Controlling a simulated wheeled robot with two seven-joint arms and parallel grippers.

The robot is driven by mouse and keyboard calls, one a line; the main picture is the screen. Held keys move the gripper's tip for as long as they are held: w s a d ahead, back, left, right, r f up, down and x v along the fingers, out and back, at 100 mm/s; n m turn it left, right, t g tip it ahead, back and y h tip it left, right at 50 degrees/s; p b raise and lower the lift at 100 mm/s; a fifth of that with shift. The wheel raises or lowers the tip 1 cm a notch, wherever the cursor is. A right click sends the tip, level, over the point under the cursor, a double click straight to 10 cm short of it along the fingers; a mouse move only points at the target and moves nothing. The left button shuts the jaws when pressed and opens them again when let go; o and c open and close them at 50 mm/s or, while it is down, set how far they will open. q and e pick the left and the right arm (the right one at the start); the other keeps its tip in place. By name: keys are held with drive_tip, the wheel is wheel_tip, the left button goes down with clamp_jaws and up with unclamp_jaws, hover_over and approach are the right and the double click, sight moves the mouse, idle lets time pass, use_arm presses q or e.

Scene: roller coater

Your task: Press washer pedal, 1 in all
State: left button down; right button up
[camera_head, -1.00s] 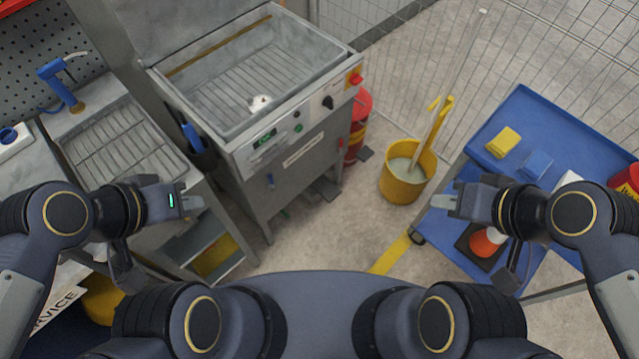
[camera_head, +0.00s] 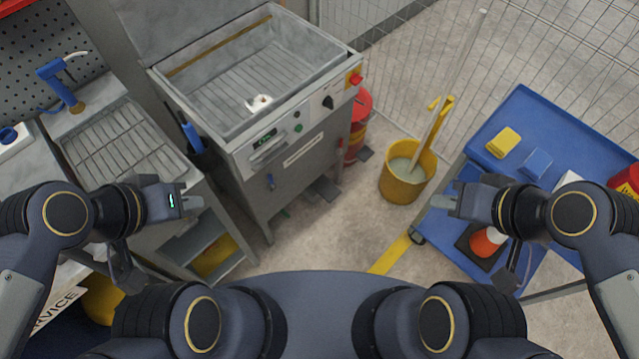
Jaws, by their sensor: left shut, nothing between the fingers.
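The washer (camera_head: 300,178) is a grey metal cabinet with an open basin on top, at the upper middle of the head view. A dark flat pedal (camera_head: 326,189) sticks out near the floor at its front right foot. My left gripper (camera_head: 197,202) is shut and empty, in the air left of the washer front. My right gripper (camera_head: 438,201) hangs near the left edge of the blue cart; its finger gap is too small to make out. Both grippers are well apart from the pedal.
A yellow bucket (camera_head: 405,184) with a mop stands further right, then a blue cart (camera_head: 525,105). A sink bench (camera_head: 170,133) is at left. Floor before the washer is clear.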

clamp_jaws()
idle(1.8)
